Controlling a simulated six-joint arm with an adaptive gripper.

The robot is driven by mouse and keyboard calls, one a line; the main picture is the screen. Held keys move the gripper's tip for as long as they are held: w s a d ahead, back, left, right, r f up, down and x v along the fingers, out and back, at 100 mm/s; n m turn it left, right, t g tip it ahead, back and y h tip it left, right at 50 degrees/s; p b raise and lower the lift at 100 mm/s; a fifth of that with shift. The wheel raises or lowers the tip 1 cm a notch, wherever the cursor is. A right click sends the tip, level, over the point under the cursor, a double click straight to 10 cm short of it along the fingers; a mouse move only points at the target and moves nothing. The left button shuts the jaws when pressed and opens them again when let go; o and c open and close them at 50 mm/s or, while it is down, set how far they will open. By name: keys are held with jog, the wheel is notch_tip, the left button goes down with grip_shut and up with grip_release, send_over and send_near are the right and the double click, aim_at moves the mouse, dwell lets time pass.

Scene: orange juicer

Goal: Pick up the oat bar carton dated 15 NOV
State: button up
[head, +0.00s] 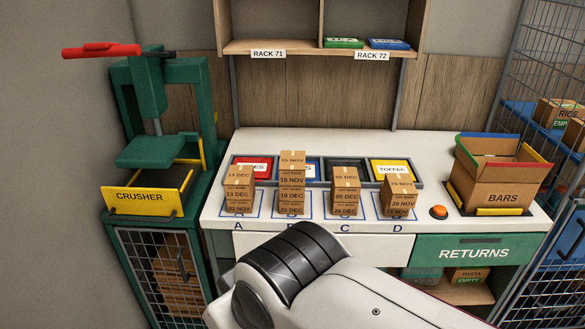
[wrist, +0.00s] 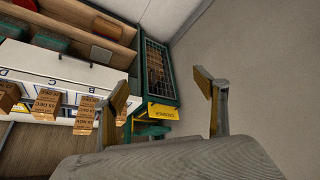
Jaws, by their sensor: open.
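The oat bar carton dated 15 NOV (head: 291,178) is the top of stack B, the tallest stack, second from the left on the white counter. Cartons reading 19 DEC (head: 291,196) and 22 DEC (head: 291,210) are under it. In the head view my arm crosses the lower middle and the fingers are out of view.
Stack A (head: 238,194), stack C (head: 345,194) and stack D (head: 399,193) flank stack B. Bins (head: 396,169) stand behind. A green crusher (head: 118,197) is at left, an open BARS box (head: 497,181) and orange button (head: 439,211) at right. A rack shelf (head: 290,46) hangs above.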

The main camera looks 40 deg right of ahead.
aim_at(289, 175)
jog(key=w+d+m+t+h, duration=0.25)
jog(key=w+d, duration=0.45)
jog(key=w, duration=0.6)
jog(key=w+d+m+t+h, duration=0.1)
jog(key=w+d+m+t, duration=0.15)
jog(key=w+d, duration=0.7)
jog(key=w+d+f+m+h, duration=0.1)
jog(key=w+d+f+h, duration=0.1)
jog(key=d, duration=0.5)
jog(key=w+d+f+m+t+h, duration=0.1)
jog(key=w+d+f+m+h, duration=0.1)
jog(key=d+h, duration=0.2)
jog(key=w+d+f+m+h, duration=0.1)
jog(key=w+d+f+h, duration=0.1)
jog(key=d, duration=0.8)
jog(key=shift+w+f+m+h, duration=0.1)
jog(key=shift+f+m+h, duration=0.2)
jog(key=shift+f+h, duration=0.4)
jog(key=shift+w+r+t, duration=0.15)
jog(key=shift+r+t, duration=0.15)
jog(key=shift+t, duration=0.2)
